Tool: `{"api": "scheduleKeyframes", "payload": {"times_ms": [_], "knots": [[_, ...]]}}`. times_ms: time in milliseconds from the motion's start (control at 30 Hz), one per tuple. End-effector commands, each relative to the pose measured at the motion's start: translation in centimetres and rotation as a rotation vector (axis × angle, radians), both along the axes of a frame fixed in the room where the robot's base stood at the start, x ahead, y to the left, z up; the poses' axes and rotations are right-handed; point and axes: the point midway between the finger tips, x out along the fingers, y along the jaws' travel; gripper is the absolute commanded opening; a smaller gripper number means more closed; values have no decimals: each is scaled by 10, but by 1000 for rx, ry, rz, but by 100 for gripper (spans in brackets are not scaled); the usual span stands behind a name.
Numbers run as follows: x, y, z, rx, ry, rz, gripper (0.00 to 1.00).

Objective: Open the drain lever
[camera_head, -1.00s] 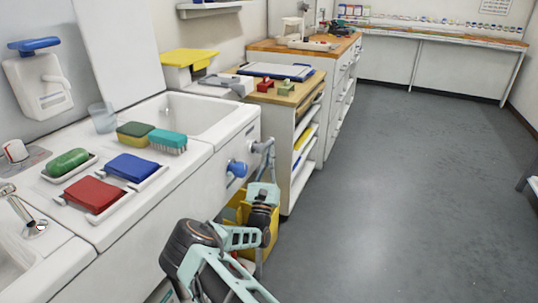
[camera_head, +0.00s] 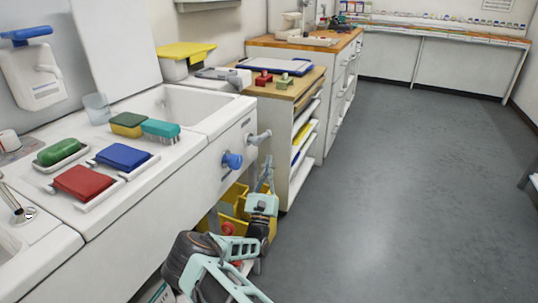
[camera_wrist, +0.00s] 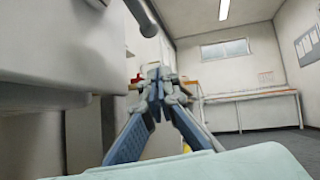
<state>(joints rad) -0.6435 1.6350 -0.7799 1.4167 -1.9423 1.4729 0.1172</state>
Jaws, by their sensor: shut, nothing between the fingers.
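The drain lever appears to be the grey handle (camera_head: 259,137) that sticks out to the right from the front of the white sink unit (camera_head: 190,182). A blue knob (camera_head: 231,160) sits to its lower left on the same front. My gripper (camera_head: 267,162) is shut and empty, its fingers pointing up just below the grey handle, with a small gap showing. In the wrist view my gripper's fingertips (camera_wrist: 160,72) meet, and a dark grey rod end (camera_wrist: 141,20), likely the handle, hangs above and left of them.
A yellow bin (camera_head: 232,200) stands under the sink, behind my gripper. A wooden-topped shelf unit (camera_head: 294,90) stands close to the right of the sink. The grey floor at right is clear.

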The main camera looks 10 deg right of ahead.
Motion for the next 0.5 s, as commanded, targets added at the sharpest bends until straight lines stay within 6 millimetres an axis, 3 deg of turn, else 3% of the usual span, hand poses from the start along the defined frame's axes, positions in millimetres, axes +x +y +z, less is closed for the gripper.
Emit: {"api": "scheduleKeyframes", "payload": {"times_ms": [200,500], "knots": [[-12,-2,-42,-1,2,1,0],[-20,-4,-72,1,-2,1,0]]}}
